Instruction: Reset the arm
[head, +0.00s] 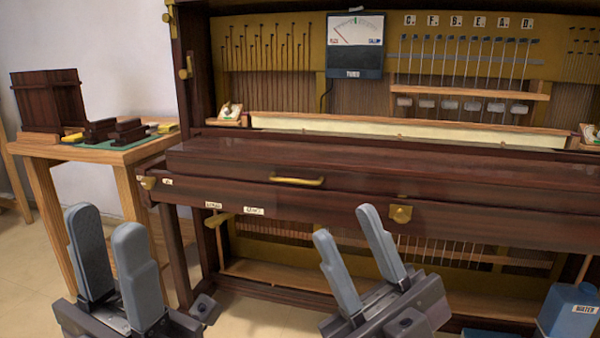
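My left gripper (106,245) is in the lower left of the head view, with its grey fingers pointing up and a gap between them. It is open and empty, in front of the wooden side table. My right gripper (347,241) is at the lower middle, in front of the piano. Its fingers are apart with nothing between them, and the gripper leans to the left. The upright piano (330,215) is dark brown, and its keyboard lid is closed, with a brass handle (297,181) on its front. Neither gripper appears to touch anything.
A wooden side table (100,152) at left holds dark wooden parts and a dark upright box (50,100). A gauge (355,45) hangs on the piano's open upper front. A blue container labelled water (568,312) stands at lower right. Floor shows at left.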

